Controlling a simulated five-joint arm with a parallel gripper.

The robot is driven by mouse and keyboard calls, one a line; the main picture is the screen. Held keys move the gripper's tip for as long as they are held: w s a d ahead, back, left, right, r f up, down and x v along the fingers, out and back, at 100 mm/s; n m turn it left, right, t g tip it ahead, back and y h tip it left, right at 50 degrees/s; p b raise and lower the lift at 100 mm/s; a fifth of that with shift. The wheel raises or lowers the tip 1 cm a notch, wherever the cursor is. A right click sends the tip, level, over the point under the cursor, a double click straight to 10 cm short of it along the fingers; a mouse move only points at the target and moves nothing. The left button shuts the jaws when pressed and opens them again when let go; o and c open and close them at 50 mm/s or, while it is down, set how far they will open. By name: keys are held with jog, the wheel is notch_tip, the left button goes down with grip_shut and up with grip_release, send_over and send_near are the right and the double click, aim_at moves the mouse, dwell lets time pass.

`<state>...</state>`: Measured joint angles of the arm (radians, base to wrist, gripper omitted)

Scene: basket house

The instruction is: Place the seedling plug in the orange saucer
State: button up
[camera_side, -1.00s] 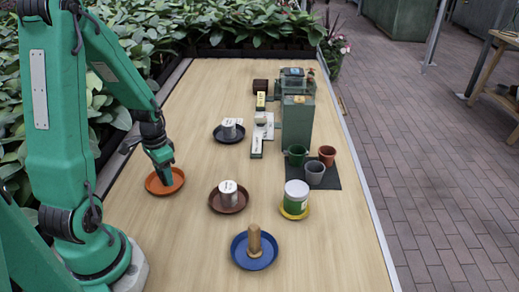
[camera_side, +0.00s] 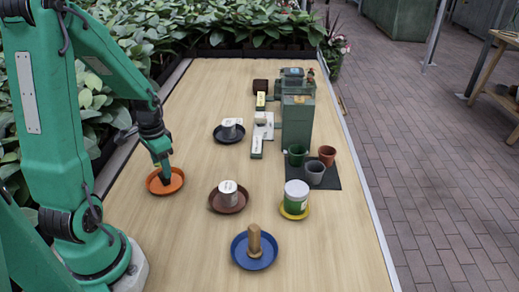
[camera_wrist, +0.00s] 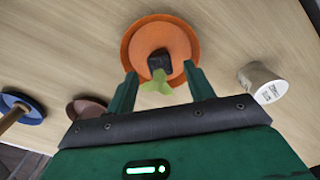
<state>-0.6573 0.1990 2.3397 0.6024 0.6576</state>
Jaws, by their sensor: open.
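The orange saucer (camera_side: 177,186) lies on the table at the left in the side view, and it also shows ahead of my gripper in the wrist view (camera_wrist: 182,37). The seedling plug, a dark block (camera_wrist: 158,61) with pale green leaves (camera_wrist: 158,82), is in the saucer in the wrist view. My gripper (camera_wrist: 160,75) is open, its two fingers apart on either side of the leaves and not visibly touching them. In the side view my gripper (camera_side: 164,173) is just over the saucer and mostly hides the plug.
A brown saucer (camera_side: 240,206) holding a white-labelled cup, a dark saucer, a blue saucer (camera_side: 238,262) with a wooden piece and a yellow saucer with a tub stand to the right. Pots stand on a dark mat (camera_side: 331,176). The table between the saucers is clear.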

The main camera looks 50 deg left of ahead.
jog(key=shift+r, duration=1.95)
jog(key=shift+w+d+r, duration=0.2)
jog(key=shift+d+r, duration=0.15)
jog(key=shift+r, duration=0.1)
jog(key=s+d+r+t, duration=0.2)
jog(key=d+r+t, duration=0.3)
jog(key=d+r, duration=0.9)
jog(key=shift+s+d+r+t, duration=0.3)
jog(key=shift+s+d+r, duration=0.1)
jog(key=shift+d, duration=1.8)
